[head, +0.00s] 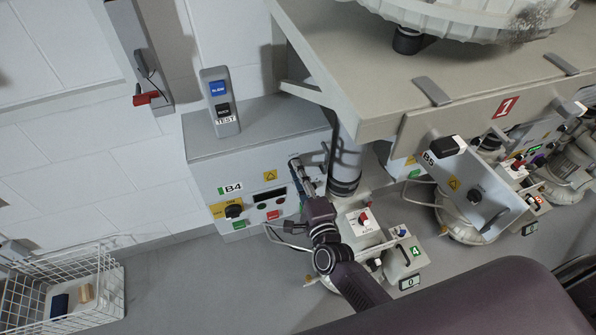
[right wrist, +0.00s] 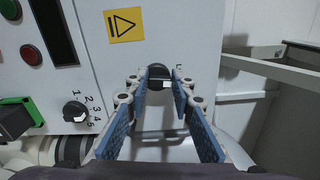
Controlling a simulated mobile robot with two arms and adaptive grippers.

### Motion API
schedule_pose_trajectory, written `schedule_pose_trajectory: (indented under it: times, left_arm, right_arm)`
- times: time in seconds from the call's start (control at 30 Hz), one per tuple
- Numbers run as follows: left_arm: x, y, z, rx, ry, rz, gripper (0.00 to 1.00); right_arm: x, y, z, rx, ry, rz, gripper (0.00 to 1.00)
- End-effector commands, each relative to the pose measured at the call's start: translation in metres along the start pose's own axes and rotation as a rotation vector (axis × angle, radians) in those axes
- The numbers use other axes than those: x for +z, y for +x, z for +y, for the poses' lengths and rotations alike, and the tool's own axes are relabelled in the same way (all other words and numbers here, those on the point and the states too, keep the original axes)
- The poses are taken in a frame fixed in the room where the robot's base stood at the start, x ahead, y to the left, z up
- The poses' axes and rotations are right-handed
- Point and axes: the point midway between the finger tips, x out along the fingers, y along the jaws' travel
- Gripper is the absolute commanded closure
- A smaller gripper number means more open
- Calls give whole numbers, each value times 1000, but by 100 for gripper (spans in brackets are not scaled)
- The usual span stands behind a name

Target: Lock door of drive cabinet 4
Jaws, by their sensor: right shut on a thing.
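Drive cabinet B4 (head: 205,175) is a pale grey box against the wall in the head view, and its front door looks closed. Its front carries a yellow-backed switch, buttons and a dark display. My right gripper (head: 296,166) reaches the upper right part of that front. In the right wrist view, the blue finger pads of my right gripper (right wrist: 160,80) are on either side of a black door lock knob (right wrist: 157,72) with a white mark lying roughly level. A letter beside the knob is partly hidden by a finger. My left gripper is not in view.
A TEST pendant (head: 219,100) stands on the cabinet. A yellow warning label (right wrist: 124,24) and a numbered dial (right wrist: 75,112) are on the panel near the gripper. A grey table (head: 380,70) overhangs to the right. A wire basket (head: 60,290) stands on the floor at lower left.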

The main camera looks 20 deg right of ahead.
Motion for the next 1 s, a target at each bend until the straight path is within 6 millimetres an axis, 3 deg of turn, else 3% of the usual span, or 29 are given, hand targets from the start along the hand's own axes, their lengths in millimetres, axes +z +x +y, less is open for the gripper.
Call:
schedule_pose_trajectory:
  times: [0.33, 0.87, 0.9, 1.0]
  left_arm:
    - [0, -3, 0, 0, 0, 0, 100]
    - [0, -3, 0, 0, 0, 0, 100]
    - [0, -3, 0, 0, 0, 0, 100]
    - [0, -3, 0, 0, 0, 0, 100]
  right_arm:
    - [1, 0, 2, 2, -131, -1, 100]
    - [1, 0, 2, 2, -153, -1, 100]
    - [1, 0, 2, 2, -153, -1, 75]
    - [1, 0, 2, 2, -153, -1, 64]
